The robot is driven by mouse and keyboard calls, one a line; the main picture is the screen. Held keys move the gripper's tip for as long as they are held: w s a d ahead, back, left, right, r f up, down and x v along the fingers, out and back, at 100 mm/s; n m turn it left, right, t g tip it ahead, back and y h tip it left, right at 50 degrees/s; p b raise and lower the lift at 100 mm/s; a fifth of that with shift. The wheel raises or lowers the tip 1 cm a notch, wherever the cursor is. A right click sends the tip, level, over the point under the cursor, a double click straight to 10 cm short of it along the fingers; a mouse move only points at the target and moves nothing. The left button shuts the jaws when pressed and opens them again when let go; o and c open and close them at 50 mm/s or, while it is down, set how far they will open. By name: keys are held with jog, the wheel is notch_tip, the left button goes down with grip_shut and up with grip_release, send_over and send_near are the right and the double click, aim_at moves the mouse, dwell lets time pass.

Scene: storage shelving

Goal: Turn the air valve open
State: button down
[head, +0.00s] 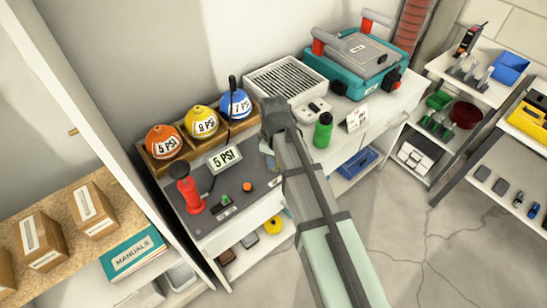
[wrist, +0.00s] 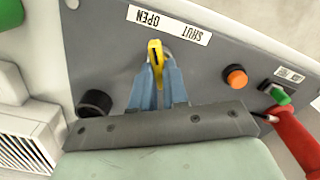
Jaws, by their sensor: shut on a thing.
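The air valve's yellow handle (wrist: 154,48) shows in the wrist view between my blue fingertips. My gripper (wrist: 159,72) is shut on this handle at the grey panel (wrist: 205,62). A white label (wrist: 169,24) reading OPEN and SHUT appears upside down beside the handle. The handle's visible end lies just below the label, nearer the word OPEN than SHUT. In the head view my gripper (head: 268,150) reaches down over the bench, and my arm hides the valve handle. The fingers cover the handle's lower part.
Orange (head: 164,142), yellow (head: 201,122) and blue (head: 236,103) balls marked with PSI values stand behind the panel. A red pump (head: 189,194) and an orange button (head: 247,186) are to the left. A green bottle (head: 323,131) stands close right of my arm.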

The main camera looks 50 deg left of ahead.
jog(key=shift+n, duration=1.6)
jog(key=c, duration=1.1)
grip_release()
jog(key=shift+c, duration=0.2)
jog(key=shift+r, duration=0.1)
notch_tip(320, 180, up, 14)
jog(key=shift+f, duration=0.2)
